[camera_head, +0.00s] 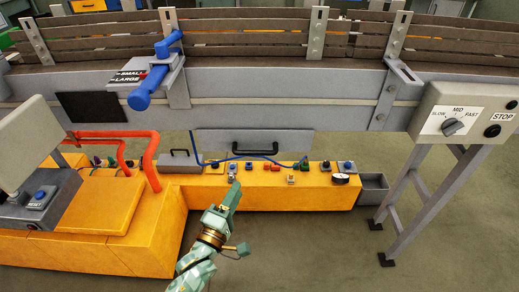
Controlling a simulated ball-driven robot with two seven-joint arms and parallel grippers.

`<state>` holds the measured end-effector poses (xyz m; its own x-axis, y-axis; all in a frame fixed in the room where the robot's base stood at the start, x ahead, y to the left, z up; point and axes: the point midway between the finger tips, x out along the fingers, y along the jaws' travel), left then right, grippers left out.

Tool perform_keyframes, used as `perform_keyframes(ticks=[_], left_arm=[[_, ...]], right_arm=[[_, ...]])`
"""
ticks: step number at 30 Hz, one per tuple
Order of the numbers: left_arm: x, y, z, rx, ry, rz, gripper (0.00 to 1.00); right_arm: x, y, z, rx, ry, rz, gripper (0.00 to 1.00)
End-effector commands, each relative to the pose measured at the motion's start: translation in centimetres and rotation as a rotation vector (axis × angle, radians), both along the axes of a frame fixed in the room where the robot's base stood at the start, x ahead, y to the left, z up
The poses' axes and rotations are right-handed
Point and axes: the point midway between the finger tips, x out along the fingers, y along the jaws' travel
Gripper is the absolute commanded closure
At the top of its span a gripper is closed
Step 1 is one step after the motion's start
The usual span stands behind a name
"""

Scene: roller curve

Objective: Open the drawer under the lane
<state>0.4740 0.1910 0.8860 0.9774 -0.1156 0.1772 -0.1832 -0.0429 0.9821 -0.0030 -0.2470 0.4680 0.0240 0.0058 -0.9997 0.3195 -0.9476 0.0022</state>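The drawer (225,143) is a grey panel under the lane (270,88) in the head view. It has a black bar handle (254,152) and looks shut. My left gripper (235,187) is in front of the yellow base, below the drawer and a little left of its handle. It appears apart from the handle. Its fingers look close together from this angle, and I cannot tell whether they are open. Nothing shows held in it. My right gripper is not in view.
A yellow base (215,190) with several knobs and a blue cable runs below the drawer. A blue lever (150,85) sits on the lane's front. A speed dial box (462,112) stands at right. Red pipes (145,160) rise at left. Floor at lower right is clear.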

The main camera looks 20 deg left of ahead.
Motion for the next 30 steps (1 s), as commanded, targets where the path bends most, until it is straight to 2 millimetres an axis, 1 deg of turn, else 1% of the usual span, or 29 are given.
perform_keyframes(ticks=[1,4,9,12,15,18,21,24,30], left_arm=[[0.9,-0.1,0.0,0.002,0.0,0.0,0.64],[3.1,-0.4,0.3,0.002,0.001,0.0,0.64],[7.5,-0.9,0.9,0.004,0.003,0.001,0.64],[9.9,-1.2,1.3,0.003,0.004,0.001,0.64],[11.9,-1.5,1.6,0.004,0.004,0.001,0.64],[13.3,-1.6,1.8,0.005,0.006,0.001,0.64],[14.1,-1.7,2.0,0.005,0.008,0.0,0.64],[14.6,-1.7,2.3,0.005,0.006,0.001,0.64],[14.6,-1.8,2.3,0.005,0.006,0.001,0.64]], right_arm=[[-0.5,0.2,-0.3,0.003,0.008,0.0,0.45],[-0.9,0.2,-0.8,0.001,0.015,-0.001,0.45],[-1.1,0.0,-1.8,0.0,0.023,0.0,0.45],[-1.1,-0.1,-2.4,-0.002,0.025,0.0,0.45],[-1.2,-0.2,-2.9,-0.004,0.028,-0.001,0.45],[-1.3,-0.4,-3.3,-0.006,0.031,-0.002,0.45],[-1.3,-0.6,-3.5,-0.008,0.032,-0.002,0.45],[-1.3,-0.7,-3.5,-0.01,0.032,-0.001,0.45],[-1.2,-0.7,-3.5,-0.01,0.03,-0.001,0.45]])
